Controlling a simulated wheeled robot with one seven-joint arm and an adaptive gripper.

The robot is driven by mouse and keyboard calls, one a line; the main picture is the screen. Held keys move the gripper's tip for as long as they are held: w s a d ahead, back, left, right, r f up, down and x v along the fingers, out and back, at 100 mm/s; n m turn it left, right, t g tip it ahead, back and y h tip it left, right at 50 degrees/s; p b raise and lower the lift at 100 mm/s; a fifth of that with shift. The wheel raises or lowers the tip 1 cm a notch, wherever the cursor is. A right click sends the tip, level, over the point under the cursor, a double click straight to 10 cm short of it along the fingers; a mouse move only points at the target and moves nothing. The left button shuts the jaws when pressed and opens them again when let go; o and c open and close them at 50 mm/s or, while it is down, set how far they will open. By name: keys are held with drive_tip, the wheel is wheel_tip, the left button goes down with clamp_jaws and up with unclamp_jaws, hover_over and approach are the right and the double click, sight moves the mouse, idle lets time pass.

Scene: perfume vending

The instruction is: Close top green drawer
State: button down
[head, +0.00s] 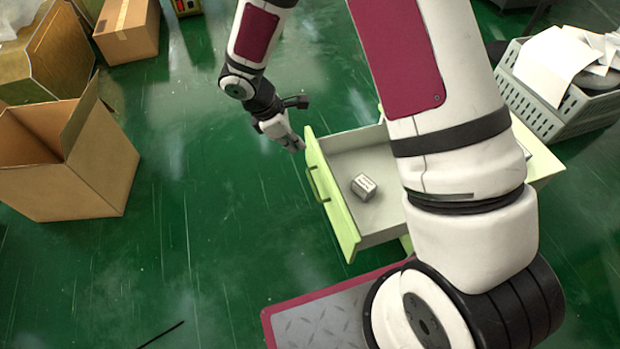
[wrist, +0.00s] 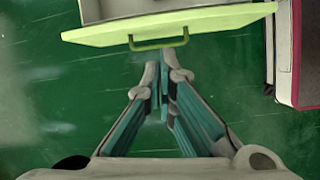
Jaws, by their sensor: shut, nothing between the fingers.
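The green drawer (head: 330,194) is pulled open, with its front panel facing left in the head view. A small grey-white box (head: 363,187) lies inside it. My gripper (head: 298,146) is shut and empty, beside the far end of the drawer front in the head view. In the wrist view the drawer front (wrist: 215,25) spans the top, with its green handle (wrist: 158,43). My gripper's closed fingertips (wrist: 163,72) point at the handle, just below it in the picture; I cannot tell whether they touch. My arm hides much of the cabinet.
An open cardboard box (head: 90,175) stands on the green floor at the left, with more boxes (head: 128,30) behind it. A grey crate (head: 545,105) with papers stands at the right. The floor left of the drawer is clear.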

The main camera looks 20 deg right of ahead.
wheel_tip(320, 180, down, 8)
drive_tip(key=a+f+n+b, duration=0.1)
drive_tip(key=a+n+b, duration=0.1)
drive_tip(key=b, duration=0.5)
hover_over(314, 187)
drive_tip(key=shift+f, duration=4.15)
drive_tip(key=shift+d, duration=0.15)
drive_tip(key=d+p, duration=0.3)
drive_tip(key=d, duration=2.1)
